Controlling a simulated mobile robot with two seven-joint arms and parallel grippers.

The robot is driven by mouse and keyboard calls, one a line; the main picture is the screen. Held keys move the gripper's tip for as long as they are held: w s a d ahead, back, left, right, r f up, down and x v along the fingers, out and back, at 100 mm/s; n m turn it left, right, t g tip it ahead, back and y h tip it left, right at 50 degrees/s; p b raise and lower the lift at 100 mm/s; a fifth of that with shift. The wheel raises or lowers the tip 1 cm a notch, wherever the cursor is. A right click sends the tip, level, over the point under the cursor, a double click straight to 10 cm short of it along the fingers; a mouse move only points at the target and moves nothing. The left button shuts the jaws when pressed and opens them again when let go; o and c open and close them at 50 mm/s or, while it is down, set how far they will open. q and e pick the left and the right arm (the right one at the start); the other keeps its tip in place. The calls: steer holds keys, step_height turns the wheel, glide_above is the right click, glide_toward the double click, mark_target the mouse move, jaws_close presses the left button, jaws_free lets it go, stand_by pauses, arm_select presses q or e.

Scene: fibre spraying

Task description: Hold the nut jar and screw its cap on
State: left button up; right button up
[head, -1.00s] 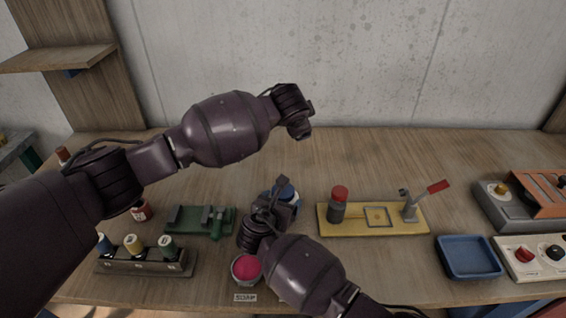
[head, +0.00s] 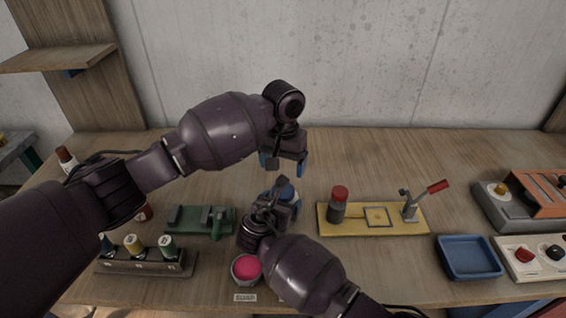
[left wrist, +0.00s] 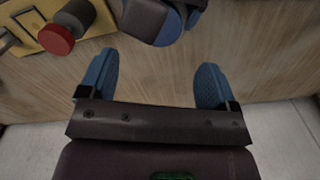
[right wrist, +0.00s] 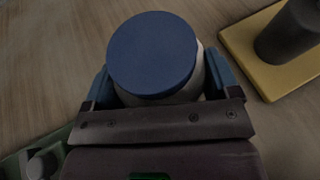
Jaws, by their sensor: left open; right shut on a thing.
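The nut jar, white-bodied (right wrist: 207,82), stands in my right gripper (right wrist: 160,85). A round blue cap (right wrist: 152,55) sits on its top; I cannot tell how tightly. In the head view my right gripper (head: 280,203) is shut around the jar and hides most of it; a little of the jar (head: 296,194) shows. My left gripper (head: 283,164) is open and empty, fingers pointing down, above and behind the jar.
A green fixture (head: 190,222) and a spool rack (head: 145,264) are left. A pink-filled cup (head: 246,268) stands close in front. The back table is clear.

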arm_select(q)
steer(key=shift+f, duration=4.05)
steer(key=c, duration=0.9)
steer(key=o, duration=1)
steer(key=shift+r, duration=0.1)
steer(key=shift+r, duration=2.2)
